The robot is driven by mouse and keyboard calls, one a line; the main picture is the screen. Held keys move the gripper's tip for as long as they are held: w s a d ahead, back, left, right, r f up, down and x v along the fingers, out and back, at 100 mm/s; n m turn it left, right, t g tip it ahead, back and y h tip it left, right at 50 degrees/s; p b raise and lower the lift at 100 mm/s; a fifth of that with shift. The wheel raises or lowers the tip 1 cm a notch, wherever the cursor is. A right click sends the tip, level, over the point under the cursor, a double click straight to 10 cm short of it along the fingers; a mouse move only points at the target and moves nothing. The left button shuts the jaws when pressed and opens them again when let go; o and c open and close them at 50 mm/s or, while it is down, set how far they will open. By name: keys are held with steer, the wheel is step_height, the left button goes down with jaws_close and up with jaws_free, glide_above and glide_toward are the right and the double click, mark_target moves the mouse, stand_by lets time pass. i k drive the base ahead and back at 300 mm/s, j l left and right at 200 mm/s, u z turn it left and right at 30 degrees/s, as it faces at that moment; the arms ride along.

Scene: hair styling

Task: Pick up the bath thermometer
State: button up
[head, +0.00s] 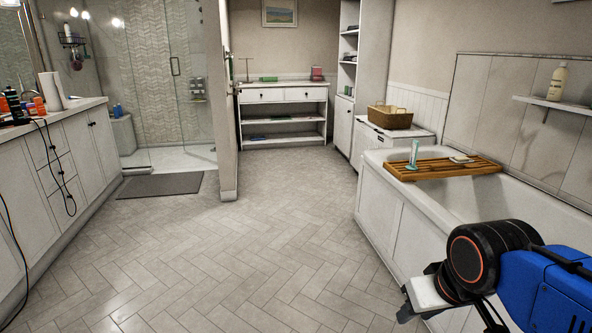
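A small, slim pale-teal upright object (413,153), which looks like the bath thermometer, stands at the left end of the wooden bath tray (450,168). It is small in the head view, so its details are unclear. The tray lies across the white bathtub (393,205). My gripper (446,312) is at the lower right, in front of the tub's near part and well short of the tray. Its fingers are partly cut off by the bottom edge, and I cannot tell how far apart they are. I see nothing held in it.
A small pale item (461,159) lies on the tray near the teal object. A wicker basket (390,117) sits on a cabinet behind the tub. A bottle (557,81) stands on a wall shelf (553,104). The tiled floor (235,245) left of the tub is clear.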

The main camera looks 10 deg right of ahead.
mark_target(412, 166)
steer(key=i+z, duration=0.1)
steer(key=i, duration=0.75)
steer(key=i+j+z, duration=0.1)
steer(key=i, duration=0.75)
steer(key=j, duration=0.1)
